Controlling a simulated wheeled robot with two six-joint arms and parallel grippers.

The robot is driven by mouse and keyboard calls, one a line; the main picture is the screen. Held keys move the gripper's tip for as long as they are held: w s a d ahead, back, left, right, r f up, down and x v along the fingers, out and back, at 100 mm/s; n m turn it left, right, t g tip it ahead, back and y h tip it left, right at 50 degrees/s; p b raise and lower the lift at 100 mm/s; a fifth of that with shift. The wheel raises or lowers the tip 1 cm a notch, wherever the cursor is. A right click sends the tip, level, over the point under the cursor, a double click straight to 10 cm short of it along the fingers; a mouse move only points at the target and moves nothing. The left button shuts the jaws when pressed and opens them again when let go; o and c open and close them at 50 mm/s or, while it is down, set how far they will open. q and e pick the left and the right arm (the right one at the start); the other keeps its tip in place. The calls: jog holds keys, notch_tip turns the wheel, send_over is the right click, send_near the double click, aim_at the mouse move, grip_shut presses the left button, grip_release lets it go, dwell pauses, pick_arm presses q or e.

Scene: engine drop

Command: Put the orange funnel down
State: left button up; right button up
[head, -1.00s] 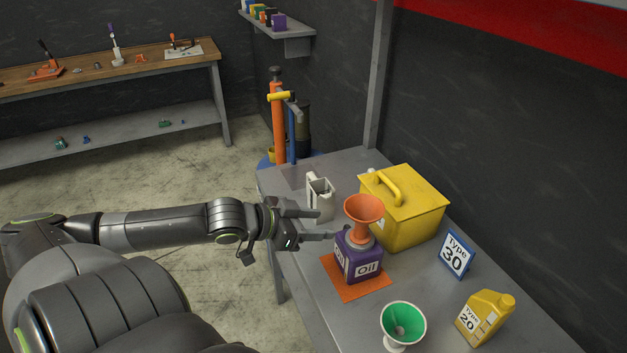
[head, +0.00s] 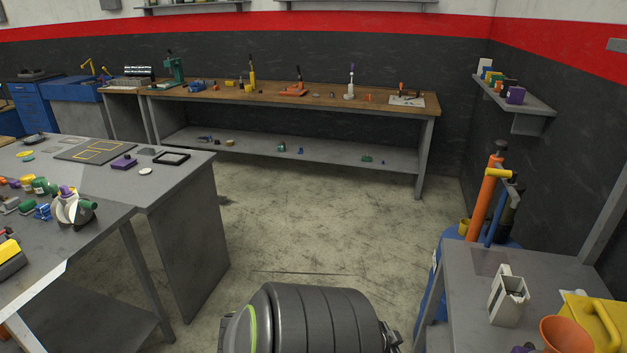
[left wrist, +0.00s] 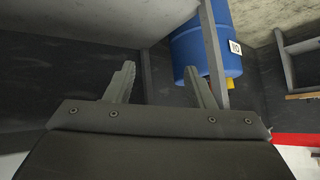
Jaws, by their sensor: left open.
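The orange funnel (head: 567,336) shows at the bottom right edge of the head view, on the grey table beside the yellow box. Only its upper part is in the picture; what it rests on is cut off. My left gripper (left wrist: 160,78) is open and empty in the left wrist view, with nothing between its fingers. My arm crosses the bottom of the head view, left of the funnel and apart from it. My right gripper is in neither view.
On the right table (head: 455,275) stand a white-grey jug (head: 507,297) and a yellow box (head: 590,312). A blue drum (left wrist: 205,52) is beyond my fingers. An orange pump (head: 487,197) stands behind the table. A cluttered workbench (head: 180,190) is at left; the middle floor is clear.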

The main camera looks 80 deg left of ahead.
pick_arm(q)
jog(key=s+d+f+g, duration=0.2)
jog(key=s+d+f, duration=0.3)
jog(key=s+f, duration=0.3)
jog(key=s+d+f+g, duration=0.2)
jog(key=s+d+f, duration=0.3)
jog(key=f, duration=0.4)
jog(key=s+d+f+g+h, duration=0.1)
jog(key=s+d+f, duration=0.3)
jog(key=s+d, duration=0.2)
jog(key=s+d+f+m+g+h, duration=0.1)
jog(key=s+d+f+g, duration=0.1)
jog(key=s+d+f, duration=0.2)
jog(key=s+d, duration=0.3)
jog(key=shift+s+d+f+g, duration=0.15)
jog(key=shift+s+d+g, duration=0.15)
jog(key=shift+d, duration=0.1)
notch_tip(320, 180, down, 6)
jog(key=b, duration=0.6)
